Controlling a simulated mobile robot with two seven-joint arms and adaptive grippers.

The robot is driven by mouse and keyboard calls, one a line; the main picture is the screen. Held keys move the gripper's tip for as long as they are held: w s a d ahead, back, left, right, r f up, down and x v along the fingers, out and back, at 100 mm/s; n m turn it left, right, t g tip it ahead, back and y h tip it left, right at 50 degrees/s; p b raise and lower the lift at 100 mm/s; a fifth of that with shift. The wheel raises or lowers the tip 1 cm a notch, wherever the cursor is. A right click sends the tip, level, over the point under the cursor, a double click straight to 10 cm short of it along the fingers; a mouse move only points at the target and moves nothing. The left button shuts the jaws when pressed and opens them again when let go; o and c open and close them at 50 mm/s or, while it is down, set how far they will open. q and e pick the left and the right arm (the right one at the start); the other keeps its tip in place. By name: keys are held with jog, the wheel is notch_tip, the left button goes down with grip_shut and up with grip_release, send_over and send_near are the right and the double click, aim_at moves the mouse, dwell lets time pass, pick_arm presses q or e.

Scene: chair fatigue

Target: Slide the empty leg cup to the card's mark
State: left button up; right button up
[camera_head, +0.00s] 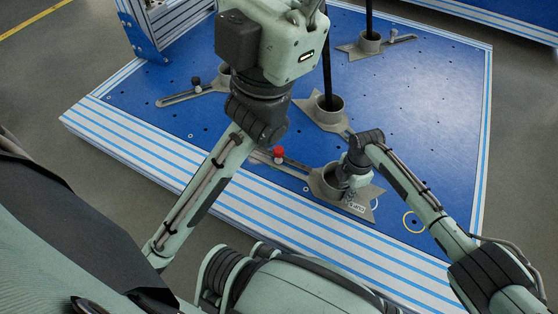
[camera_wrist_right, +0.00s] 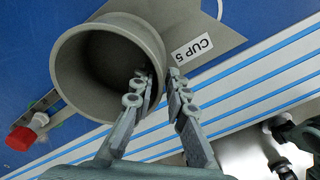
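The empty leg cup (camera_head: 327,184) is a grey open cylinder on a flat pointed plate labelled "CUP 5", near the front of the blue platform. No leg stands in it. It also shows in the right wrist view (camera_wrist_right: 85,72). My right gripper (camera_wrist_right: 158,78) straddles the cup's wall, one finger inside and one outside. Whether it pinches the wall is unclear. In the head view the right gripper (camera_head: 352,172) is over the cup's right side, partly hidden. A yellow ring (camera_head: 404,222) lies on the platform right of the cup. My left gripper is not visible.
A slotted arm with a red knob (camera_head: 279,152) extends left from the cup. Other grey cups (camera_head: 330,114) (camera_head: 370,43) hold dark legs behind it. The platform's striped front edge (camera_head: 290,233) is close by. Blue surface is clear around the yellow ring.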

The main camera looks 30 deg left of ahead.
jog(key=shift+o, duration=0.5)
jog(key=shift+d, duration=0.15)
jog(key=shift+r, duration=0.1)
notch_tip(320, 180, up, 6)
jog(key=p, duration=0.6)
jog(key=shift+s, duration=0.1)
